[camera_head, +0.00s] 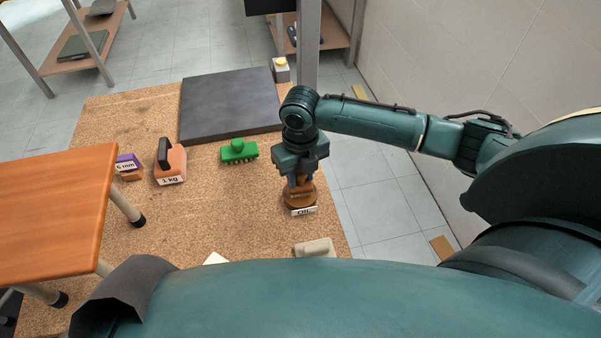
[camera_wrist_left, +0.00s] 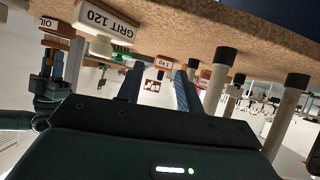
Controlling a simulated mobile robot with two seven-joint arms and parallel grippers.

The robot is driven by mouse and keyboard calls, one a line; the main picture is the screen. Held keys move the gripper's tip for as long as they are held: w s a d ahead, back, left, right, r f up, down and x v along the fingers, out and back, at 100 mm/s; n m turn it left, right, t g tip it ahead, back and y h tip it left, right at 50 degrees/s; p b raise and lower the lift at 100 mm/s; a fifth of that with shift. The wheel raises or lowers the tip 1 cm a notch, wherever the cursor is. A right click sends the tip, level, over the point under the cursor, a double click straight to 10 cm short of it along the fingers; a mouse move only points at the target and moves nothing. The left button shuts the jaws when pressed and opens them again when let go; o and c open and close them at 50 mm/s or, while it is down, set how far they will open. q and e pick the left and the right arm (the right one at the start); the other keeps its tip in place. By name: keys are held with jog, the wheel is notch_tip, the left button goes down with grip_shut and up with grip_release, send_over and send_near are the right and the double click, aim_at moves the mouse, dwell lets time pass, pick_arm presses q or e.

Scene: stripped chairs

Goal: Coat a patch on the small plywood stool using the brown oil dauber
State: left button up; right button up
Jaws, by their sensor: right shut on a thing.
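The small plywood stool (camera_head: 55,215) stands upright at the left of the cork-topped table, its orange-brown top showing. Its pale legs with black feet also show in the left wrist view (camera_wrist_left: 214,92). My right gripper (camera_head: 300,178) points down and is shut on the brown oil dauber (camera_head: 299,197), labelled "Oil", near the table's right edge. I cannot tell whether the dauber touches the table. It shows upside down in the left wrist view. My left gripper (camera_wrist_left: 158,88) is open and empty, with its fingers apart; it is hidden in the head view.
On the cork table (camera_head: 225,215) are a dark slab (camera_head: 230,105), a green brush (camera_head: 238,151), an orange 1 kg block (camera_head: 171,166), a purple-topped block (camera_head: 129,166) and a pale block (camera_head: 315,248). The cork between stool and dauber is mostly bare.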

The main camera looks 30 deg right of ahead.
pick_arm(q)
jog(key=shift+f, duration=0.2)
pick_arm(e)
jog(key=shift+f, duration=0.5)
dwell(0.5)
pick_arm(q)
jog(key=shift+d+r, duration=0.1)
jog(key=shift+r, duration=0.35)
pick_arm(e)
jog(key=shift+f, duration=0.1)
dwell(0.8)
dwell(0.5)
jog(key=shift+r+p, duration=0.85)
jog(key=shift+p, duration=0.3)
jog(key=shift+r+p, duration=0.7)
notch_tip(320, 180, up, 3)
jog(key=p, duration=0.3)
jog(key=shift+f, duration=0.15)
jog(key=shift+r+p, duration=0.65)
jog(key=shift+p, duration=0.1)
pick_arm(q)
jog(key=a, duration=0.1)
jog(key=a+r+y, duration=0.1)
jog(key=s+g, duration=0.1)
jog(key=shift+a+r+n+y, duration=0.15)
jog(key=shift+a+n+y, duration=0.15)
jog(key=shift+a+n, duration=0.1)
jog(key=shift+r, duration=0.1)
